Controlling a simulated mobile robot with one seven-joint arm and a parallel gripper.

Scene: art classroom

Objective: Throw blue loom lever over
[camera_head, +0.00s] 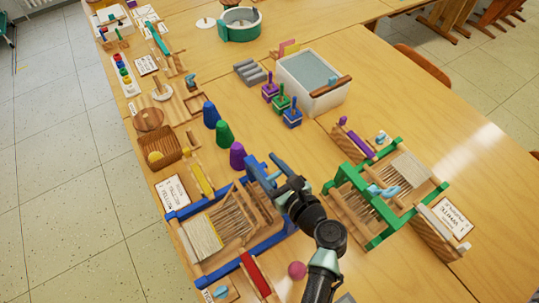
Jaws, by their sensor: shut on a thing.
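The blue loom (248,256) stands on the table at the lower middle, with pale threads and wooden slats inside its blue frame. Its blue lever (258,172) shows at the loom's far right end, next to a blue upright. My gripper (279,177) reaches over the loom's right end from the lower right and is shut on the blue lever. My wrist and fingers hide part of the lever and of the frame there, so its exact tilt is hard to tell.
A green loom (372,236) stands close on the right, beyond my arm. Blue, green and purple cones (223,134) stand behind the blue loom. A white water basin (330,101) is farther back. A pink ball (297,270) lies left of my arm.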

